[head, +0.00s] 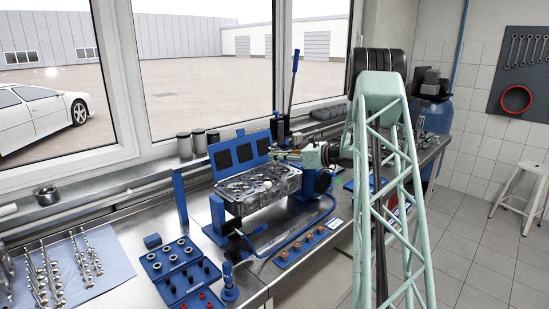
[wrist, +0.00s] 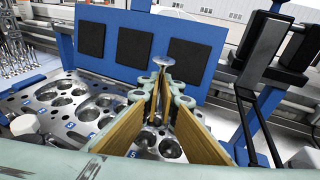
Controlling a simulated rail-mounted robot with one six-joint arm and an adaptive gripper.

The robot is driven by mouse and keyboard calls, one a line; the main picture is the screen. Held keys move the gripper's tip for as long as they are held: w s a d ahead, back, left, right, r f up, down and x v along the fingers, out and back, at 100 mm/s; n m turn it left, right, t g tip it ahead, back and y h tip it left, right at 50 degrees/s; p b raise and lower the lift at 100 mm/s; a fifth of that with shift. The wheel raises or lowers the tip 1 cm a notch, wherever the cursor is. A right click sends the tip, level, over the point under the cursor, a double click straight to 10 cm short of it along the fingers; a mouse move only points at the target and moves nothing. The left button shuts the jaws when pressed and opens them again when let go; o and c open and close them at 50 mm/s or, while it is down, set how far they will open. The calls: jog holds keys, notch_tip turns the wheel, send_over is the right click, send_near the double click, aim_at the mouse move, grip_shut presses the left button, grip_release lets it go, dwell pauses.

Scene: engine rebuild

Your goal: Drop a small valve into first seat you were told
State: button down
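A valve (wrist: 163,61) shows in the wrist view, its round pale head up and its stem between my fingertips. My gripper (wrist: 162,84) is shut on it, above the cylinder head. The metal cylinder head (wrist: 62,118) has several round chambers with valve seats (wrist: 102,101) and small blue number labels. In the head view, the cylinder head (head: 238,204) sits in a blue fixture, and my gripper (head: 282,156) is over its back right part. The valve's lower stem and the seats under my fingers are hidden.
A blue panel with dark pads (head: 238,153) stands behind the cylinder head. Valves (head: 86,255) lie on a blue cloth (head: 115,262) at left. A blue tray of small parts (head: 178,262) and a blue strip with copper-coloured parts (head: 306,243) stand in front.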

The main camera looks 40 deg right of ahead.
aim_at(275, 173)
jog(key=shift+f+b, duration=2.85)
jog(key=shift+b, duration=0.35)
dwell(2.3)
jog(key=c, duration=2.9)
grip_release()
jog(key=shift+o, duration=0.2)
jog(key=shift+s, duration=0.15)
jog(key=v, duration=1.1)
jog(key=shift+s+d, duration=0.2)
jog(key=shift+s, duration=0.1)
jog(key=shift+r, duration=0.1)
